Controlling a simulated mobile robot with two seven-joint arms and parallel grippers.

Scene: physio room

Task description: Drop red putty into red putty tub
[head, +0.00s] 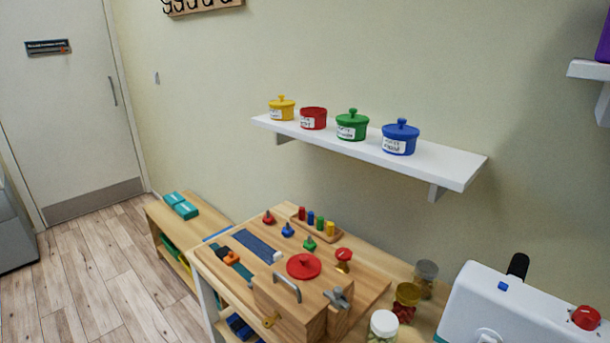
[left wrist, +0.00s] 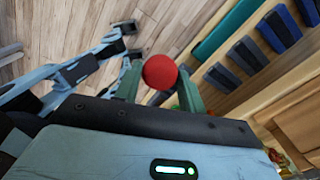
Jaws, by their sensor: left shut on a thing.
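A round ball of red putty (left wrist: 160,72) is held between the two green-grey fingers of my left gripper (left wrist: 158,82) in the left wrist view. The floor and a shelf unit show beyond it. The red putty tub (head: 313,119) stands on the white wall shelf in the head view, between a yellow and a green tub. It has no knobbed lid on it, and its inside is not visible. A red round lid with a knob (head: 303,266) lies on the wooden table. Neither gripper shows in the head view.
The white shelf (head: 446,173) also holds lidded yellow (head: 281,109), green (head: 352,126) and blue (head: 400,138) tubs. Below it, the wooden activity table (head: 365,290) carries pegs, knobs and jars. A white machine (head: 500,305) stands at lower right. The wall above the tubs is clear.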

